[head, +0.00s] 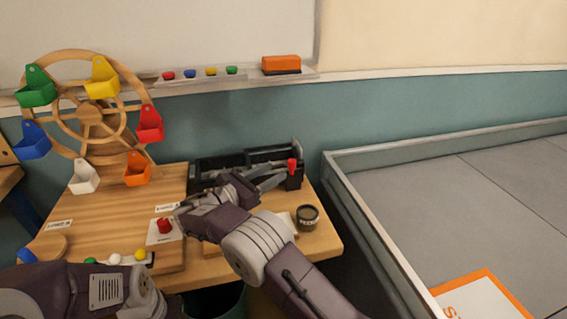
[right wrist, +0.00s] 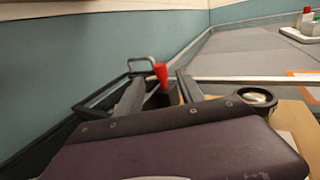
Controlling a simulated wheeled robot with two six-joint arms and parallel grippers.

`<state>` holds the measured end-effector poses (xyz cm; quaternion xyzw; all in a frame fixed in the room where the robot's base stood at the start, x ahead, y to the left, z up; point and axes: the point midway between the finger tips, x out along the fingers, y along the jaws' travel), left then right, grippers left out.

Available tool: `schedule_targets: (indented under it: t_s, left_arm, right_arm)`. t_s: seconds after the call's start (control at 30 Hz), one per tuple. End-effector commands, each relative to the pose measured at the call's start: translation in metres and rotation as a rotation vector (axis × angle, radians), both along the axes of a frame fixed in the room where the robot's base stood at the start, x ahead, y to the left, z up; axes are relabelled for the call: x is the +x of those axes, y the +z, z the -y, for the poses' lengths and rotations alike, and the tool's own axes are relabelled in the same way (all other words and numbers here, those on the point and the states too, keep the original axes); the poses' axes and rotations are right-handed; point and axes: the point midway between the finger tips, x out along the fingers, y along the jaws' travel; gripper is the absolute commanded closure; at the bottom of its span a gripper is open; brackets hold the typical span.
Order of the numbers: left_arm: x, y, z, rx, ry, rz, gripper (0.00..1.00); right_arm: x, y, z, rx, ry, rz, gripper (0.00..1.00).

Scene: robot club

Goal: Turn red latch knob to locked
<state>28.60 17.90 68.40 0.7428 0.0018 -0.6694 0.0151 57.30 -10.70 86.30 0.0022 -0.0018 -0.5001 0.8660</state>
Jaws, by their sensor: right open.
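A red upright knob (head: 292,165) stands on a small black block at the right end of a black tray on the wooden table. My right gripper (head: 277,174) is open just left of this knob. In the right wrist view the red knob (right wrist: 161,74) shows between the spread fingers (right wrist: 158,90), and I cannot tell whether they touch it. A second red knob (head: 164,226) sits on a white plate on the wooden board, left of my right forearm. Its label is too small to read. My left arm shows at the bottom left, its fingers out of view.
A wooden wheel (head: 92,112) with coloured buckets stands at the back left. A dark round cup (head: 307,217) is near the table's right edge. A walled grey field (head: 470,190) is to the right.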

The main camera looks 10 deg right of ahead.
Motion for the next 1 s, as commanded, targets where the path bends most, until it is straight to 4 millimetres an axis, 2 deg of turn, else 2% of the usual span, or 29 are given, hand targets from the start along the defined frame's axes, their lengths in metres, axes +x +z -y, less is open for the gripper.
schedule_targets:
  t_s: [0.03, 0.17, 0.47, 0.53, 0.57, 0.63, 0.67, 0.7, 0.77, 0.8, 0.9, 1.0]
  left_arm:
    - [0.000, 0.005, 0.000, 0.000, 0.000, 0.000, 0.45]
    - [0.000, 0.007, 0.000, 0.000, 0.000, 0.000, 0.45]
    - [0.000, 0.006, 0.000, 0.000, 0.000, 0.000, 0.45]
    - [0.000, 0.006, 0.000, 0.000, 0.000, 0.000, 0.45]
    - [0.000, 0.006, 0.000, 0.000, 0.000, 0.000, 0.45]
    - [0.000, 0.007, 0.000, 0.000, 0.000, 0.000, 0.45]
    - [0.000, 0.006, 0.000, 0.000, 0.000, 0.000, 0.45]
    - [0.000, 0.006, 0.000, 0.000, 0.000, 0.000, 0.45]
    - [0.000, 0.006, 0.000, 0.000, 0.000, 0.000, 0.45]
    - [0.000, 0.006, 0.000, 0.000, 0.000, 0.000, 0.45]
    - [0.000, 0.006, 0.000, 0.000, 0.000, 0.000, 0.45]
    - [0.000, 0.006, 0.000, 0.000, 0.000, 0.000, 0.45]
  right_arm:
    - [-0.004, 0.002, -0.008, -0.001, 0.002, 0.001, 0.55]
    - [-0.011, 0.000, -0.018, 0.000, -0.001, 0.000, 0.55]
    - [-0.012, 0.000, -0.019, 0.001, -0.004, 0.001, 0.55]
    - [-0.011, 0.008, -0.006, 0.011, -0.028, 0.010, 0.55]
    - [-0.011, 0.015, 0.007, 0.024, -0.053, 0.017, 0.55]
    - [-0.017, 0.035, 0.057, 0.085, -0.145, 0.025, 0.55]
    - [-0.025, 0.039, 0.083, 0.126, -0.191, 0.021, 0.55]
    - [-0.041, 0.039, 0.119, 0.205, -0.257, 0.009, 0.55]
    - [-0.076, 0.024, 0.163, 0.363, -0.357, -0.008, 0.55]
    - [-0.101, 0.007, 0.181, 0.480, -0.418, -0.009, 0.55]
    - [-0.159, -0.038, 0.194, 0.746, -0.561, 0.025, 0.55]
    - [-0.204, -0.075, 0.183, 0.965, -0.695, 0.094, 0.55]
